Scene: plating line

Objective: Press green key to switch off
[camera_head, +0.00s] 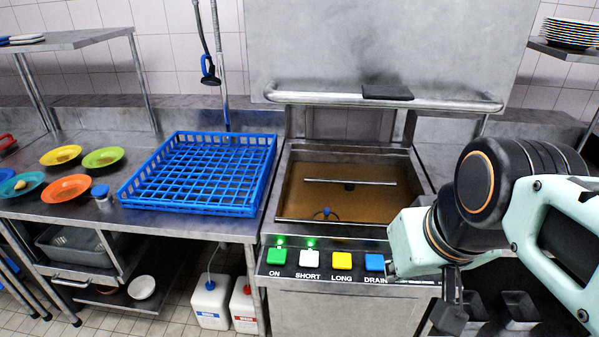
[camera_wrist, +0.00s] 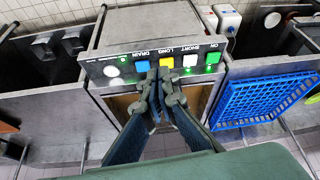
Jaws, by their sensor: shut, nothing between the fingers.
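The green key (camera_head: 276,256), labelled ON, is at the left end of the key row on the machine's front panel (camera_head: 330,275). A small green lamp above it is lit, and another is lit above the white SHORT key (camera_head: 309,258). In the wrist view the green key (camera_wrist: 213,58) is right of the fingertips. My gripper (camera_head: 452,312) is shut and empty, right of the blue DRAIN key (camera_head: 374,262) in the head view. In the wrist view its fingertips (camera_wrist: 160,78) appear below the yellow LONG key (camera_wrist: 167,63). I cannot tell their exact distance from the panel.
A blue rack (camera_head: 127,201) stands on the counter left of the machine, with several coloured plates (camera_head: 68,188) beyond it. The machine's hood (camera_head: 390,40) is raised above a basin of brown water (camera_head: 340,190). Two containers (camera_head: 210,303) stand below the counter.

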